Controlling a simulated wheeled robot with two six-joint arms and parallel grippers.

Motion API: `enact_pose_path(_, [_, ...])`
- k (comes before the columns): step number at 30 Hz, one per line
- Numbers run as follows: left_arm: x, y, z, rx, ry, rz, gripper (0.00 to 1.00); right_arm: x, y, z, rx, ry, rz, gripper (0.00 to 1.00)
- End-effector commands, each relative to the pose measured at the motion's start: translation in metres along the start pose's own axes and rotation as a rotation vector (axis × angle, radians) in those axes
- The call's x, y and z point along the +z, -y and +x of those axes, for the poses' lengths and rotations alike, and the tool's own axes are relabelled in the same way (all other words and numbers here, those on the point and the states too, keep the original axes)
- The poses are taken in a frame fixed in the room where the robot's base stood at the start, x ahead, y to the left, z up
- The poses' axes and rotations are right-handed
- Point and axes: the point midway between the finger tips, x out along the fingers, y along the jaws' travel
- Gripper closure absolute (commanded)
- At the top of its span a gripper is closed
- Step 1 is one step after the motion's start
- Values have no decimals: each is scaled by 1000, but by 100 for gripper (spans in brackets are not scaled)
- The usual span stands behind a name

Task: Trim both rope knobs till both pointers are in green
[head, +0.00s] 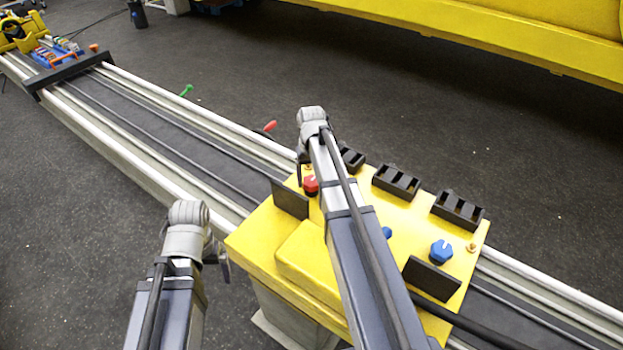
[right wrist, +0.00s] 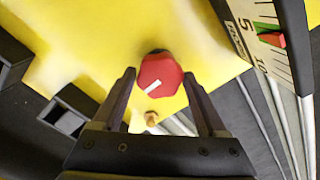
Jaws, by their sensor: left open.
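A red knob (head: 311,184) sits on the yellow carriage (head: 262,243) in the head view, close under my right gripper (head: 301,172). In the right wrist view the red knob (right wrist: 160,74), with a white mark, lies between the spread fingertips of my right gripper (right wrist: 159,76), with narrow gaps showing. A scale (right wrist: 244,27) marked 5 and 10 has a green band (right wrist: 268,26) and a red pointer (right wrist: 274,40) beside the band's end toward 10. A blue knob (head: 441,252) is at the carriage's right. My left gripper (head: 223,266) is open and empty, left of the carriage.
Dark upright plates (head: 290,199) and black slotted blocks (head: 396,181) stand on the carriage. Another blue knob (head: 387,232) is partly hidden by my right arm. Long rails (head: 150,172) run to the far left. A green-handled lever (head: 187,90) stands beside them.

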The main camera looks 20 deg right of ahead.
Motion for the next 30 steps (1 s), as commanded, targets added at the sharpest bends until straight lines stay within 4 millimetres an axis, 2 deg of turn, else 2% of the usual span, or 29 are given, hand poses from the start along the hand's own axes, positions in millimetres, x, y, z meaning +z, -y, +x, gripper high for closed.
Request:
enact_pose_path(1, [0,0,0,0,0,0,0,0,0,0,0,0,0,31])
enact_pose_path(15, [0,0,0,0,0,0,0,0,0,0,0,0,0,82])
enact_pose_path(19, [0,0,0,0,0,0,0,0,0,0,0,0,-45,82])
enact_pose_path(30, [0,0,0,0,0,0,0,0,0,0,0,0,-336,82])
